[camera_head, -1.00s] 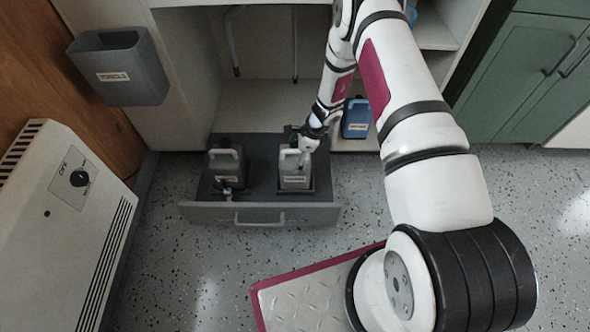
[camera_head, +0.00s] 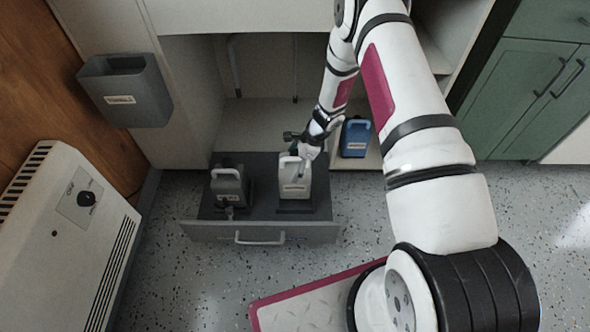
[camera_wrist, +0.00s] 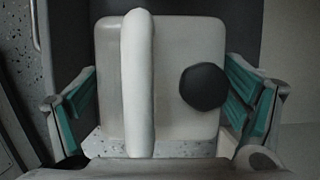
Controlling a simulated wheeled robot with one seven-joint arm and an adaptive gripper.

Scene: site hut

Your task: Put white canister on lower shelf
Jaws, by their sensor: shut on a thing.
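The white canister (camera_head: 296,184), with a label on its front, is upright over the right half of the open grey drawer (camera_head: 300,232). In the wrist view its top fills the middle, with a white handle bar (camera_wrist: 138,85) and a dark round cap (camera_wrist: 203,87). My gripper (camera_head: 303,150) is shut on the canister, with one teal-padded finger on each side. The canister appears lifted slightly above the drawer floor. A low shelf (camera_head: 366,163) inside the cabinet, right of the drawer, bears a blue canister (camera_head: 355,138). My arm hides part of that shelf.
A grey wall bin (camera_head: 125,90) and a heater (camera_head: 70,230) are at left. Green cupboards (camera_head: 530,90) stand at right. A red-edged plate (camera_head: 310,300) lies low in front.

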